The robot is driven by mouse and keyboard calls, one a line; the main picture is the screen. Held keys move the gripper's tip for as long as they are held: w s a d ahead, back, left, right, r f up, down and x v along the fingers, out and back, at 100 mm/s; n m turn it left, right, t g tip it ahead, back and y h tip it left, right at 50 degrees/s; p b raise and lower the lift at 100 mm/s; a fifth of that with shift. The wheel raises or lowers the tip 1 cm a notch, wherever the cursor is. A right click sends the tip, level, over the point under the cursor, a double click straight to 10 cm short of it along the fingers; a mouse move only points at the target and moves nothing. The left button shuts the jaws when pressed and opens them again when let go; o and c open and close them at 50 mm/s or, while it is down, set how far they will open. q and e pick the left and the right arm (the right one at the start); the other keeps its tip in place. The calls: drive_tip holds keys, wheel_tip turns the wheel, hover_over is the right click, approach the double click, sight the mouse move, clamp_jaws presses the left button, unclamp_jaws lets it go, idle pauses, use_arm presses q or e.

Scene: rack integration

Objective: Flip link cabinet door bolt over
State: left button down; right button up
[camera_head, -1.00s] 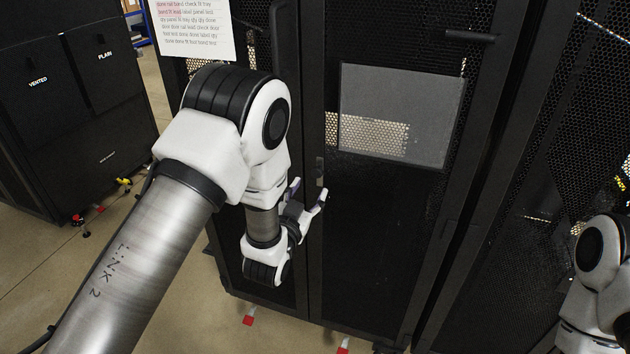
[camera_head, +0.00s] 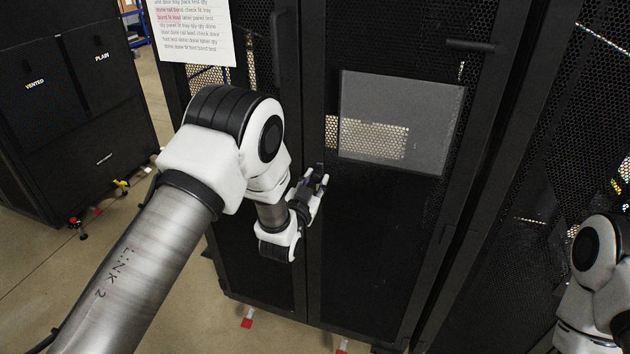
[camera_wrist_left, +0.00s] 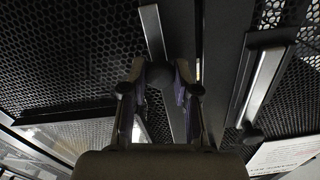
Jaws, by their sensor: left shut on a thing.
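The door bolt (camera_wrist_left: 153,33) shows in the left wrist view as a pale metal bar with a dark rounded knob at its near end. My left gripper (camera_head: 319,180) is at the seam between two black mesh cabinet doors in the head view. In the left wrist view my left gripper (camera_wrist_left: 160,70) has one finger on each side of the knob and is shut on it. In the head view the gripper hides most of the bolt. My right arm shows at the right edge, but its gripper is out of view.
A second bar with a knob (camera_wrist_left: 262,82) lies to the right in the left wrist view. A grey panel (camera_head: 402,120) is on the right-hand door (camera_head: 365,240). A printed sheet (camera_head: 190,30) hangs at upper left. Dark cabinets (camera_head: 75,120) stand at far left; floor between is open.

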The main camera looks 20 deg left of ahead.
use_arm(q)
wheel_tip(320, 180, down, 4)
drive_tip(key=b, duration=0.2)
drive_tip(key=shift+r+b, duration=0.2)
drive_tip(key=shift+b, duration=0.2)
drive_tip(key=shift+s+r, duration=0.1)
drive_tip(key=c, duration=1.2)
unclamp_jaws()
drive_tip(key=o, duration=0.3)
drive_tip(key=shift+o, duration=0.2)
drive_tip(key=s, duration=1.1)
drive_tip(key=shift+s, duration=0.4)
